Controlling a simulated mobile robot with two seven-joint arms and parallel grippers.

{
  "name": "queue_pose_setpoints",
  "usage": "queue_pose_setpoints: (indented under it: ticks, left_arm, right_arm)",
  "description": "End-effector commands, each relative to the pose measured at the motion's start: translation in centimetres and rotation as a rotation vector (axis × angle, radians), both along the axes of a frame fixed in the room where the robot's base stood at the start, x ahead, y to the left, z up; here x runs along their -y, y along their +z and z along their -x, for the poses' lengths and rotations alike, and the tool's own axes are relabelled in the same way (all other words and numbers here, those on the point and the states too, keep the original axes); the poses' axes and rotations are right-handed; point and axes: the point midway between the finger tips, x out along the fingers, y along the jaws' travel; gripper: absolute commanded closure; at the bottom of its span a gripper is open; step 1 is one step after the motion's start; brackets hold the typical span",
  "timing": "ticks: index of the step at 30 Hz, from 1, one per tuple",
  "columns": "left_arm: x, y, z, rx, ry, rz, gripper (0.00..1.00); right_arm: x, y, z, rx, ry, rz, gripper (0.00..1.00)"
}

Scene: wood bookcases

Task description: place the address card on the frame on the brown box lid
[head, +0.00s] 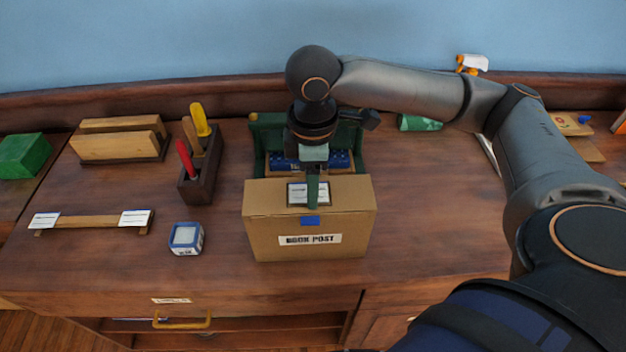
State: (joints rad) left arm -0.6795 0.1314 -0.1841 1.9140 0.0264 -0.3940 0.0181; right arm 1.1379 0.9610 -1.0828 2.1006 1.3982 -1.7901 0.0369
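The brown box (262,220) stands on the desk with a "BOOK POST" label on its front and a blue tab at its top edge. On its lid is a dark-edged frame with a white address card (297,194) at it. I cannot tell if the card lies flat in the frame or is just above it. My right gripper (312,196) points down over the lid. Its green finger covers part of the card, and whether the fingers are open or closed on the card is unclear. My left gripper is out of view.
Behind the box is a green holder (259,133) with blue items. Left are a wooden rack (90,222) with two white cards, a small blue-and-white block (186,238) and a dark tool holder (203,178). The desk right of the box is clear.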

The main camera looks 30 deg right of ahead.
Motion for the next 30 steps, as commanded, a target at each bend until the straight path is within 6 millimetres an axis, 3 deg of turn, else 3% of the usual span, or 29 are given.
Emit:
queue_pose_setpoints:
  ticks: [1, 6, 10, 21, 24, 30]
  left_arm:
    - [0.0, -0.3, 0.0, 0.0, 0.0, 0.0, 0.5]
    - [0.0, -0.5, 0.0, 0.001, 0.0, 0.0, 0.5]
    - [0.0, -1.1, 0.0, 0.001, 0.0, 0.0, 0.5]
    - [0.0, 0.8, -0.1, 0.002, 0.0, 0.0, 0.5]
    - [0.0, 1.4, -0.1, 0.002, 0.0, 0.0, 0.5]
    - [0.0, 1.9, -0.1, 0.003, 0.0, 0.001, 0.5]
  right_arm:
    - [-0.2, -1.4, 0.5, -0.028, 0.0, -0.001, 0.34]
    - [-0.2, -1.3, 0.4, -0.026, 0.0, -0.001, 0.16]
    - [-0.3, -0.3, 0.4, -0.024, 0.002, -0.003, 0.16]
    - [-0.3, 8.8, 0.4, -0.018, 0.002, -0.001, 0.16]
    - [-0.2, 10.7, 0.4, -0.018, 0.001, 0.001, 0.16]
    - [-0.2, 12.2, 0.4, -0.02, 0.0, 0.002, 0.16]
